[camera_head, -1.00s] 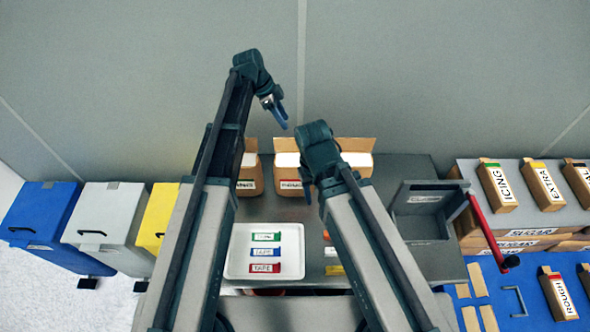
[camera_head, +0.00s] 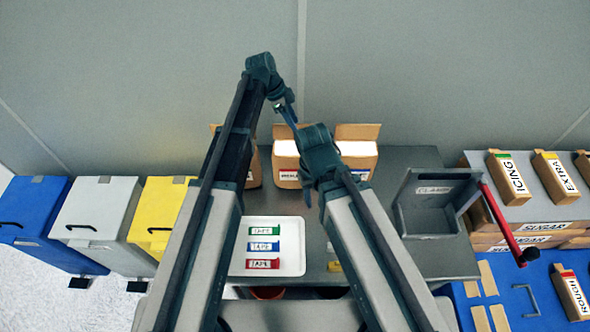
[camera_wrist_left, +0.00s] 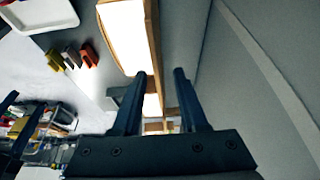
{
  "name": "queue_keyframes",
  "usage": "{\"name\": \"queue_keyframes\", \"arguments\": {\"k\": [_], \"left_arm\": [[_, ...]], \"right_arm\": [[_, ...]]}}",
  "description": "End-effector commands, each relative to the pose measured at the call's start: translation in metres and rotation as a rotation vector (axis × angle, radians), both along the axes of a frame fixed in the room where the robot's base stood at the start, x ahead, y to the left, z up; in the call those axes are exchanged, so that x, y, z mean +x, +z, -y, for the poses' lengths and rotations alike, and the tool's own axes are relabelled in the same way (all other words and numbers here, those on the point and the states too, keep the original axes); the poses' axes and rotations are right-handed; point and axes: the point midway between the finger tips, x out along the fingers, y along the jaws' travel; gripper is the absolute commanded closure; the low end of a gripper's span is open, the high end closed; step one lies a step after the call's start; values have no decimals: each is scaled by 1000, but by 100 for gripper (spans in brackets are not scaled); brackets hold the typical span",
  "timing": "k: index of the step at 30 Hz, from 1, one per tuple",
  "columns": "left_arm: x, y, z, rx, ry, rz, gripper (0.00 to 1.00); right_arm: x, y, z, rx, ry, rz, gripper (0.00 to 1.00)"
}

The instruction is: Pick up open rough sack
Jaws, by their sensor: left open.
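A small brown sack labelled ROUGH, with a red band (camera_head: 573,293), lies on the blue surface at the far right of the head view. I cannot tell if it is open. My left gripper (camera_head: 290,113) is above and behind these sacks, empty. Its fingers (camera_wrist_left: 159,73) are apart in the left wrist view, with an open sack (camera_wrist_left: 122,35) beyond them. My right gripper's fingers are mostly hidden.
A white tray (camera_head: 237,264) with green, blue and red tape pieces sits at the front. A grey box with a red crank (camera_head: 500,222) stands right. Sugar packs, including ICING (camera_head: 512,178), are on the right shelf. Blue, white and yellow bins (camera_head: 157,210) stand left. A wall is behind.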

Motion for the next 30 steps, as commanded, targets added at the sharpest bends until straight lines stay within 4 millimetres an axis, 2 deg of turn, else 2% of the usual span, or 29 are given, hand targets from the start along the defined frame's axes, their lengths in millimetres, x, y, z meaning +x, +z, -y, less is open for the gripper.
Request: {"name": "queue_keyframes", "arguments": {"k": [7,18,30], "left_arm": [[-1,-8,2,0,-1,0,57],[-3,-48,17,0,0,-1,57],[-3,-47,19,0,0,0,57]], "right_arm": [[0,-8,0,0,2,0,50],[0,-48,0,-1,7,0,50],[0,-47,0,-1,6,0,50]]}}
